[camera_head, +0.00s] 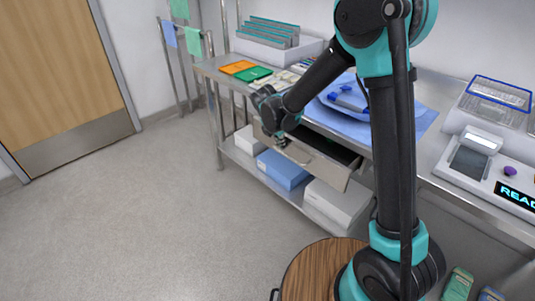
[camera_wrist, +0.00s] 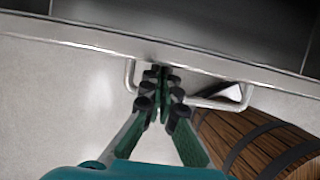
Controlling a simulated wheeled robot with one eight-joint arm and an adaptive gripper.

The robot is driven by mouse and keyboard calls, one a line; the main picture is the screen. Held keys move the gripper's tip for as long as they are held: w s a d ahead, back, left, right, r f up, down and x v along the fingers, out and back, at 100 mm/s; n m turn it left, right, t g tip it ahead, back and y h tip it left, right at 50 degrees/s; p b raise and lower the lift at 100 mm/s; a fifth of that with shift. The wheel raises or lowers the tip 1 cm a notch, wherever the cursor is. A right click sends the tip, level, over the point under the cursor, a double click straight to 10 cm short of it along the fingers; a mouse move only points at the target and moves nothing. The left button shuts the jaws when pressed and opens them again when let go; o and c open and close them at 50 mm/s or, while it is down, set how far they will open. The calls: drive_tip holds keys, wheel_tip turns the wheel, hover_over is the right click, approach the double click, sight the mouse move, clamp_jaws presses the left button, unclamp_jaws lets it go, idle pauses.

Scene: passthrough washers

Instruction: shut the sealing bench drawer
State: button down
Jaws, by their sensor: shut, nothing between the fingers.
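The drawer (camera_head: 316,161) under the steel bench is pulled open, and its dark inside shows behind the front panel. In the wrist view the top edge of the drawer front (camera_wrist: 75,34) crosses the picture at a slant. A metal bar handle (camera_wrist: 215,102) stands out from the front. My gripper (camera_head: 283,142) is at the drawer front, near the left part of the handle. In the wrist view its fingertips (camera_wrist: 160,72) are together and empty. They hide part of the handle bar; whether they touch it I cannot tell.
The bench top (camera_head: 215,68) holds orange and green cards, a file rack (camera_head: 270,40), a blue wrap (camera_head: 375,128) and a sealing machine (camera_head: 485,165). Blue (camera_head: 283,169) and white (camera_head: 335,203) boxes sit on the shelf below the drawer. The floor (camera_head: 150,220) to the left is clear.

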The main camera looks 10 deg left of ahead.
drive_tip(key=w+d, duration=0.2)
drive_tip(key=w, duration=0.1)
drive_tip(key=w+d, duration=0.2)
drive_tip(key=w, duration=0.1)
drive_tip(key=w+d, duration=0.2)
drive_tip(key=w, duration=0.1)
drive_tip(key=shift+w+d+r, duration=0.1)
drive_tip(key=shift+w, duration=0.05)
